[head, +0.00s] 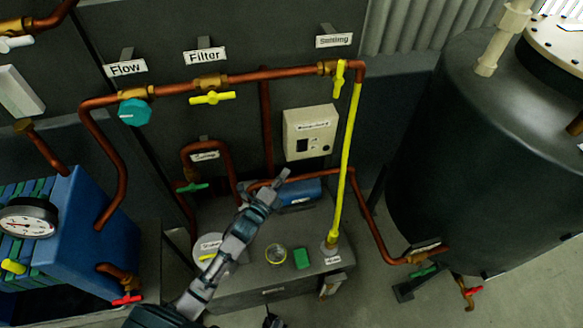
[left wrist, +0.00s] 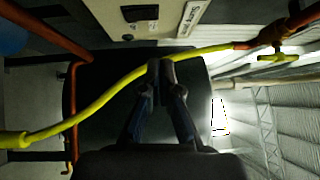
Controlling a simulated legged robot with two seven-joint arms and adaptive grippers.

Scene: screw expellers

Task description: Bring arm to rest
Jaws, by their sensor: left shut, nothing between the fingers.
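My left arm reaches up from the bottom of the head view. Its gripper (head: 282,177) is shut and empty. It appears in front of the grey tank top, close to the control box in the picture; I cannot tell the gap. In the left wrist view the fingers of the left gripper (left wrist: 166,68) meet at their tips with nothing between them. The yellow hose (left wrist: 105,97) crosses behind the fingertips there; contact cannot be told. My right gripper is not seen; a small dark shape at the head view's bottom edge is unclear.
Copper pipes (head: 245,76) with yellow and teal valves run along the dark panel. The yellow hose (head: 347,160) drops to the tank top (head: 315,225). A control box (head: 310,132) is on the panel. A blue filter press (head: 90,225) stands left, a large dark tank (head: 470,150) right.

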